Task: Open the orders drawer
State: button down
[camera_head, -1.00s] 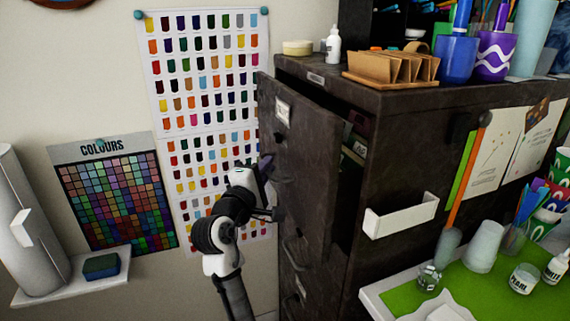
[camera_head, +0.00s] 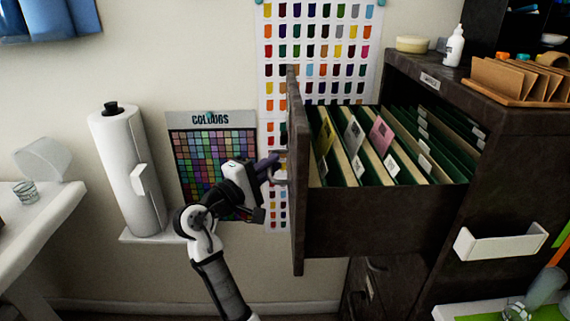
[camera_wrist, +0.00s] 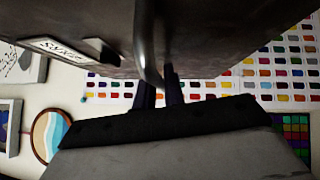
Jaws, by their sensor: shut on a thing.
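The orders drawer (camera_head: 385,222) is the top drawer of a dark metal cabinet (camera_head: 512,165). It stands well out from the cabinet, with hanging green folders and several coloured tabs showing inside. My gripper (camera_head: 272,168) is at the outer face of the drawer front, shut on the drawer's handle (camera_head: 281,181). In the wrist view the curved metal handle (camera_wrist: 148,50) passes between my fingers (camera_wrist: 160,88), close to the drawer front. A label plate (camera_wrist: 55,50) on the front shows at the upper left, its text hard to read.
Lower drawers (camera_head: 372,285) look shut. A paper roll (camera_head: 128,175) and a colour chart (camera_head: 213,155) are at the wall to the left. A white bottle (camera_head: 454,46) and a card file rack (camera_head: 520,82) stand on the cabinet. A white table (camera_head: 45,225) is at far left.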

jog(key=shift+a, duration=0.2)
jog(key=c, duration=1.5)
grip_release()
jog(key=b+v, duration=0.3)
jog(key=v, duration=1.1)
jog(key=shift+r, duration=0.1)
